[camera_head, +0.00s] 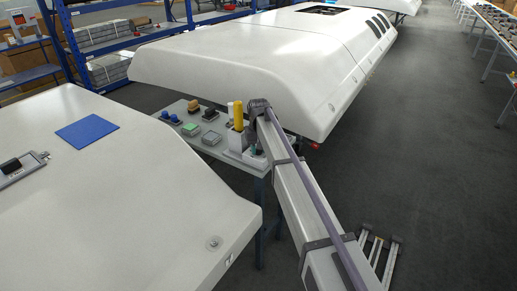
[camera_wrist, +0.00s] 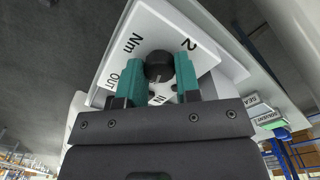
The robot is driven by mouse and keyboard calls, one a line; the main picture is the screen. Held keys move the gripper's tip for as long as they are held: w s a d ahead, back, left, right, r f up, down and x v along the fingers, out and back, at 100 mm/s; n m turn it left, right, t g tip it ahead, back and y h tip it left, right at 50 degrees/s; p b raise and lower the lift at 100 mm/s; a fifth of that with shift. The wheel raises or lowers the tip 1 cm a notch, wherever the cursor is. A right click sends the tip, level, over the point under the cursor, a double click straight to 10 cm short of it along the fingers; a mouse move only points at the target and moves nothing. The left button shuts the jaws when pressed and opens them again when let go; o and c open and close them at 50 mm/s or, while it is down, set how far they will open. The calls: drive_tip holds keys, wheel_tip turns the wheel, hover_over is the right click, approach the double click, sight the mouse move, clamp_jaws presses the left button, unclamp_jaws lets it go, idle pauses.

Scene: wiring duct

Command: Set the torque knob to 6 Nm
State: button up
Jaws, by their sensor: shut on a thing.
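In the wrist view the torque knob (camera_wrist: 158,64) is a round black knob on a white panel (camera_wrist: 122,62). The panel carries the printed marks "Nm", "2", "OUT" and "IN". My gripper (camera_wrist: 159,70) has two teal fingers, one on each side of the knob, and is shut on it. The fingers and the knob hide part of the panel, and I see no "6" and cannot read the knob's setting.
The table holds a yellow cylinder (camera_head: 238,116), a green block (camera_head: 211,138) and several other small items. Large white shells stand in front (camera_head: 130,190) and behind (camera_head: 240,65). Labelled blocks (camera_wrist: 268,118) show at the right in the wrist view. The floor at right is mostly open.

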drive_tip(key=o, duration=0.9)
drive_tip(key=shift+o, duration=0.2)
wheel_tip(320, 180, up, 11)
drive_tip(key=p, duration=1)
drive_tip(key=shift+p, duration=0.4)
drive_tip(key=shift+f, duration=0.15)
drive_tip(key=s+d+m, duration=0.1)
drive_tip(key=s+d, duration=0.7)
drive_tip(key=s, duration=0.4)
drive_tip(key=s+d+m, duration=0.1)
drive_tip(key=s+d, duration=0.7)
drive_tip(key=s, duration=0.4)
drive_tip(key=s+d+m, duration=0.1)
drive_tip(key=s+d, duration=0.7)
drive_tip(key=s, duration=0.5)
drive_tip(key=shift+m, duration=0.3)
